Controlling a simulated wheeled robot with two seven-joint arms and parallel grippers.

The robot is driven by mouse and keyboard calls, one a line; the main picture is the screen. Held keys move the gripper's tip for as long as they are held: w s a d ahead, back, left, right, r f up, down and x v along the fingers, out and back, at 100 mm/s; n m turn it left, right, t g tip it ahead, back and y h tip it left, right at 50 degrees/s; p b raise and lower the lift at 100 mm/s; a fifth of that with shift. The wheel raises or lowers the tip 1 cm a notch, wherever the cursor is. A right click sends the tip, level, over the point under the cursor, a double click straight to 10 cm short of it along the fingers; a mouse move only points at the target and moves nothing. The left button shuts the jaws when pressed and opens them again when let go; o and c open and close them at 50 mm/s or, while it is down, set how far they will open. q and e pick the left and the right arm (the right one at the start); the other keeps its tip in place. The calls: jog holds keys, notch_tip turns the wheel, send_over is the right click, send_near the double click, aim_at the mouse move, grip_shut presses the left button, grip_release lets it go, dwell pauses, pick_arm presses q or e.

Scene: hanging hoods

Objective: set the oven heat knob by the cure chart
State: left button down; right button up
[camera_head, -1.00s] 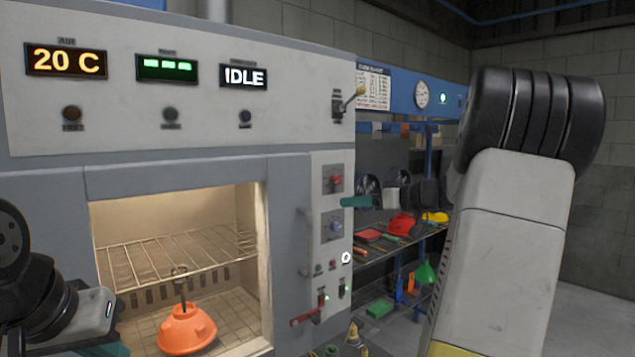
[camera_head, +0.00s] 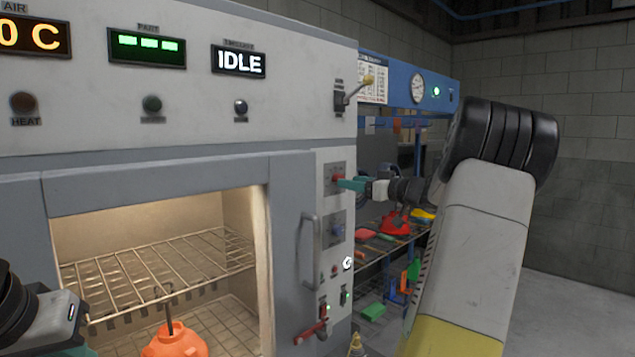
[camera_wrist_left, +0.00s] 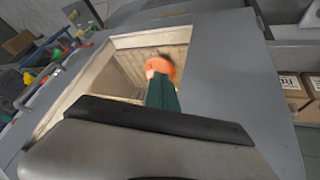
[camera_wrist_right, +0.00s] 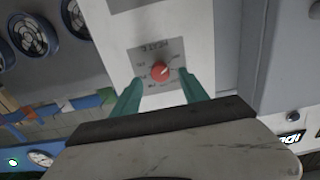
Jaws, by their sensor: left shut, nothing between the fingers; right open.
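The red heat knob (camera_head: 337,179) sits on the upper plate of the oven's narrow control panel. In the right wrist view the knob (camera_wrist_right: 160,71) lies between the two green fingers, with a ring of marks around it too small to read. My right gripper (camera_head: 350,184) is open in front of the knob; I cannot tell whether it touches. The cure chart (camera_head: 372,82) hangs behind the oven's right edge, its print unreadable. My left gripper (camera_wrist_left: 163,95) is shut and empty by the oven opening, its green fingers in front of the orange hood (camera_wrist_left: 158,66).
The orange hood (camera_head: 175,342) hangs from a hook in the lit oven, below the wire rack (camera_head: 165,262). Shelves with coloured parts stand behind.

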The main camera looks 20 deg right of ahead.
jog(key=x, duration=0.3)
jog(key=shift+w+a, duration=0.15)
jog(key=shift+w, duration=0.1)
grip_shut()
